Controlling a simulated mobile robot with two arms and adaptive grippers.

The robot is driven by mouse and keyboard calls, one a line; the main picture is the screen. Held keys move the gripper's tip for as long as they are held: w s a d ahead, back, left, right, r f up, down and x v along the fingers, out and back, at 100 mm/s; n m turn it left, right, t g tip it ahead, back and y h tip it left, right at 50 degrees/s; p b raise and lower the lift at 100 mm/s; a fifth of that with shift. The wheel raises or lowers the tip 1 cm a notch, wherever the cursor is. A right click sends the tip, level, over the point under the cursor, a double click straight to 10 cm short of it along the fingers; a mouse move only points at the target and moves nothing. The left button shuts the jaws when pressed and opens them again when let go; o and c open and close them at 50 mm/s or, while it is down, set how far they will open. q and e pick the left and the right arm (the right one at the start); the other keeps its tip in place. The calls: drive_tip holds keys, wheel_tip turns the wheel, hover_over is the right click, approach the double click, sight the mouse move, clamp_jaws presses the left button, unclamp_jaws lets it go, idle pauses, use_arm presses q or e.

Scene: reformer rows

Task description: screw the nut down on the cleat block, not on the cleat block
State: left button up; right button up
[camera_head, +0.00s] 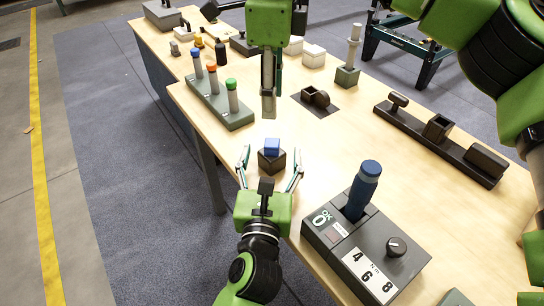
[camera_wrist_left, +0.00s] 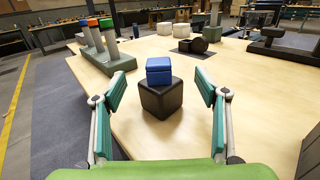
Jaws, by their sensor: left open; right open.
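A dark block (camera_head: 271,163) with a smaller blue cube-like piece (camera_head: 272,146) on top stands near the bench's front edge. In the left wrist view the blue piece (camera_wrist_left: 159,71) sits on the dark block (camera_wrist_left: 161,98), centred between the fingers. My left gripper (camera_head: 270,158) is open, one finger on each side, apart from the block. My right gripper (camera_head: 271,104) hangs open and empty beyond the block, fingers down, seen edge-on. A grey-green block (camera_head: 347,76) with a pale upright post (camera_head: 353,48) stands farther back. I cannot tell which part is the nut or the cleat block.
A grey rack (camera_head: 222,107) holds blue, orange and green-topped tools at left. A torque tester (camera_head: 366,249) with a blue-handled tool (camera_head: 364,187) stands at lower right. A dark rail (camera_head: 437,142) lies at right. A dark socketed part (camera_head: 315,97) sits mid-bench. Bare wood lies between.

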use_arm(q)
drive_tip(key=s, duration=0.6)
drive_tip(key=s+a, duration=0.1)
drive_tip(key=s, duration=0.3)
idle(0.3)
